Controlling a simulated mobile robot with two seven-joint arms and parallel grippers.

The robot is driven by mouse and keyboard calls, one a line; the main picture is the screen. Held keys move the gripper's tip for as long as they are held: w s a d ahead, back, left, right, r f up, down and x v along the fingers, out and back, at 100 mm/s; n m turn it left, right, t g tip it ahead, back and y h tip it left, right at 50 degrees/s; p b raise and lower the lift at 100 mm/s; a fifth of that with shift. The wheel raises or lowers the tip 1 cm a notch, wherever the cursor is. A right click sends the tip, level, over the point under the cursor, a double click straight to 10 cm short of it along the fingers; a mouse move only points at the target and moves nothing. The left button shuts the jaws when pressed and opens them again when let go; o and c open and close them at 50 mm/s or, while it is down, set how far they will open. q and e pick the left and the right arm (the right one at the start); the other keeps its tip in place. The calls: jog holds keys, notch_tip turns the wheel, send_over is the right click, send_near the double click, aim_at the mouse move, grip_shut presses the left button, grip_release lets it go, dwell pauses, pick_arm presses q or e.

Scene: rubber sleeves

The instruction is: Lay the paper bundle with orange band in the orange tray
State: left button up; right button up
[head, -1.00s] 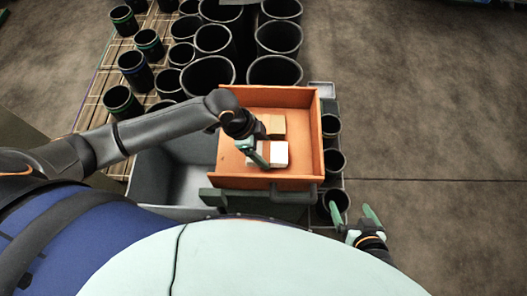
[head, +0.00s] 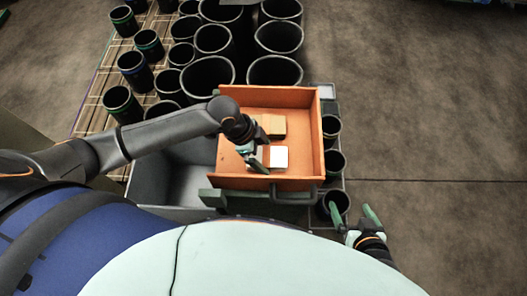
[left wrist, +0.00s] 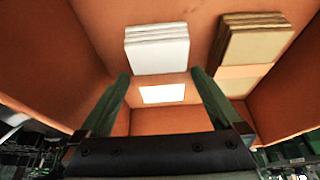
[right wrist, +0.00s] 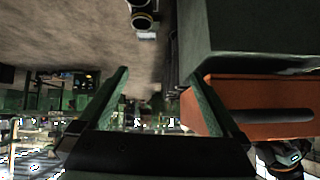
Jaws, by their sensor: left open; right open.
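The orange tray (head: 232,172) is an open, high-walled box in the middle of the head view. A white paper bundle with an orange band (head: 280,157) lies flat on its floor, and it also shows in the left wrist view (left wrist: 157,48). A tan bundle (head: 274,125), also orange-banded in the left wrist view (left wrist: 250,40), lies behind it. My left gripper (head: 253,158) is open in the tray at the white bundle's left end, partly hiding it. In its wrist view, the fingers point toward the white bundle; contact is unclear. My right gripper (head: 352,217) is open and empty, right of the tray.
Black sleeves stand on a wire rack (head: 90,110) at the left and large ones (head: 275,72) behind the tray. Small black sleeves (head: 331,125) line the tray's right side. A grey bin (head: 150,180) is at its left. Open floor lies far right.

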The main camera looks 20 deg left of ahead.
pick_arm(q)
jog(key=p+v, duration=0.2)
jog(key=v, duration=1)
pick_arm(e)
jog(key=shift+s+d+r, duration=0.35)
jog(key=shift+s+d, duration=0.25)
jog(key=shift+d, duration=0.15)
jog(key=shift+w+a+r, duration=0.15)
jog(key=shift+w+r, duration=0.1)
